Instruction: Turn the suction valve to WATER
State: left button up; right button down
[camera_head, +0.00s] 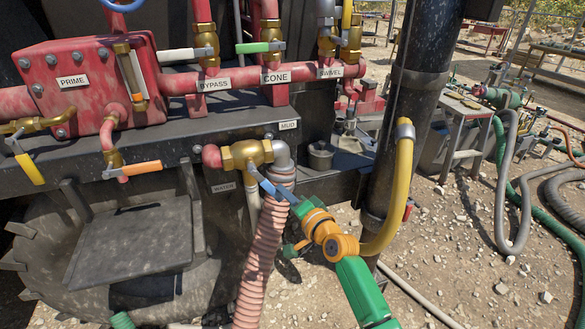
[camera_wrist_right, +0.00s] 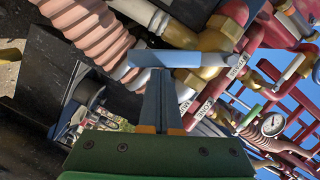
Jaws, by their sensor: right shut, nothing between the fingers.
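The suction valve (camera_head: 248,154) is a brass body on the pipe below the tank's ledge. The MUD label (camera_head: 288,125) is above it and the WATER label (camera_head: 222,187) is below left. Its light-blue lever (camera_head: 269,187) slants down to the right in the head view and crosses just beyond my fingertips in the wrist view (camera_wrist_right: 170,58). My right gripper (camera_head: 288,197) is shut and empty, its tips at the lever; the wrist view (camera_wrist_right: 160,76) shows them close to or touching its side.
A ribbed pink suction hose (camera_head: 263,255) hangs below the valve beside my gripper. An orange-handled valve (camera_head: 134,169) and a grey step plate (camera_head: 130,240) are to the left. A dark post (camera_head: 395,140) stands to the right. Gravel ground is open at the lower right.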

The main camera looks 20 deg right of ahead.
aim_at(273, 196)
jog(key=a+f+m+b, duration=0.2)
jog(key=m, duration=0.1)
jog(key=shift+a+f+y, duration=0.1)
jog(key=shift+y, duration=0.3)
pick_arm(q)
jog(key=shift+f+b, duration=0.85)
jog(key=shift+f, duration=1.35)
pick_arm(e)
jog(key=shift+a+f+m+t, duration=0.2)
jog(key=shift+a+m+t, duration=0.3)
jog(key=shift+a+m, duration=0.65)
jog(key=shift+d, duration=0.15)
